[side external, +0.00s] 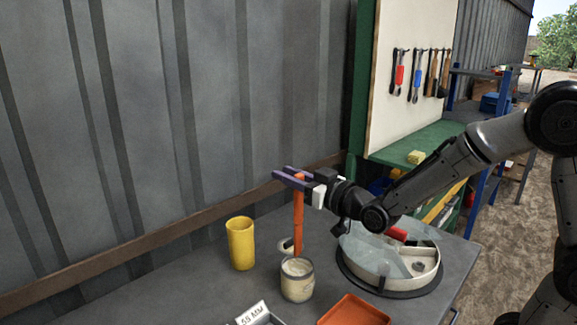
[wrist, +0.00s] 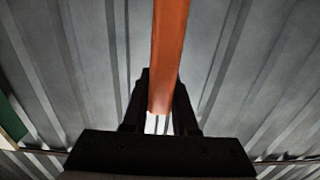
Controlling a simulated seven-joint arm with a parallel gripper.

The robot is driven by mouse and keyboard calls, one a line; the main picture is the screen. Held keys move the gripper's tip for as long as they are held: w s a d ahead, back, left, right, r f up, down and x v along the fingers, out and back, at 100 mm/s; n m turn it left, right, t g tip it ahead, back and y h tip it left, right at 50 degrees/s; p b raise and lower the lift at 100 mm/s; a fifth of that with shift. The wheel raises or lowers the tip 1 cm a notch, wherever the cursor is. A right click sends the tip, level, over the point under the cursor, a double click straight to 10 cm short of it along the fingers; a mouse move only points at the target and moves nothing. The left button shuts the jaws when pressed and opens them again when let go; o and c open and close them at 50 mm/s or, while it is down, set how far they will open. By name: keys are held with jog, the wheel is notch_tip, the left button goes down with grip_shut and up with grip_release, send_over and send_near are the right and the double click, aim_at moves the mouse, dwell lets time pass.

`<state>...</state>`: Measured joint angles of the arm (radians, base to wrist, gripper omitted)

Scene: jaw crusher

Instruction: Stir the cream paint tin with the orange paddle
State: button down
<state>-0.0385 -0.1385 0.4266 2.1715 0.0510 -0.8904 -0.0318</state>
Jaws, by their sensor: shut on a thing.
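My gripper (side external: 294,178) is shut on the upper end of the orange paddle (side external: 298,218) and holds it upright above the table. The paddle also shows in the wrist view (wrist: 168,55), between the dark fingers (wrist: 160,110). The cream paint tin (side external: 297,283) stands upright on the table, pale at its open top. The paddle's lower end meets the far side of the tin's rim in the side view. I cannot tell whether it is just inside, above or behind the tin. The wrist view does not show the tin.
A yellow cylinder (side external: 240,243) stands left of the tin. A round divided tray (side external: 375,265) is at the right, an orange tray (side external: 354,310) in front. A box marked "55 MM" (side external: 252,313) is at the front edge. A corrugated wall (side external: 150,120) stands behind.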

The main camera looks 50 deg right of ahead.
notch_tip(320, 180, down, 9)
dwell(0.8)
dwell(1.0)
